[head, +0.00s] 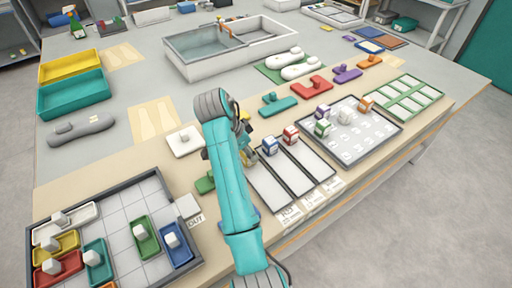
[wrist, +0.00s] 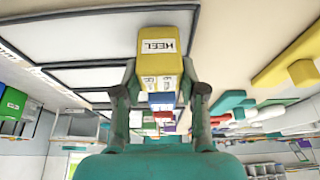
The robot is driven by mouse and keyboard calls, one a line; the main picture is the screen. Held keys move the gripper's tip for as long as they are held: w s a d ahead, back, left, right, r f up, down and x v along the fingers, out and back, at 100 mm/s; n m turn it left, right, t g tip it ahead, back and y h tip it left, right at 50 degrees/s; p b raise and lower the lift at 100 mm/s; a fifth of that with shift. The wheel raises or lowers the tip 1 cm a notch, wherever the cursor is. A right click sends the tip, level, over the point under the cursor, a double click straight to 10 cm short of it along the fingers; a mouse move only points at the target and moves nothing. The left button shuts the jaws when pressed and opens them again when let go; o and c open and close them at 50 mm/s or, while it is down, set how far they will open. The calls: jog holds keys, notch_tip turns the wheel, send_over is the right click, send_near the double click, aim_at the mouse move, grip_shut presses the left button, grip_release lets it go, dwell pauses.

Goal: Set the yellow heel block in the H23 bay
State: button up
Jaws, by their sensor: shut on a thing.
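The yellow heel block (wrist: 157,45), lettered HEEL, is between the two fingers of my gripper (wrist: 160,82) in the wrist view. The fingers are shut on its sides. In the head view my gripper (head: 248,156) is by the left end of three long, grey-framed bays (head: 285,184), and my arm hides most of it. Small labels (head: 312,199) stand at the bays' near ends; I cannot read which is H23. A blue block (head: 270,147) and a red block (head: 291,135) stand at the far ends of the bays.
A tray (head: 370,139) with several small blocks lies right of the bays. Green, red and purple shapes (head: 279,105) lie behind. A divided tray (head: 128,238) with coloured dishes is at the lower left. A white pad (head: 185,141) lies left of my arm.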

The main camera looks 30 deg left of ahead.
jog(key=shift+f, duration=0.2)
jog(key=o, duration=1.2)
jog(key=shift+c, duration=0.2)
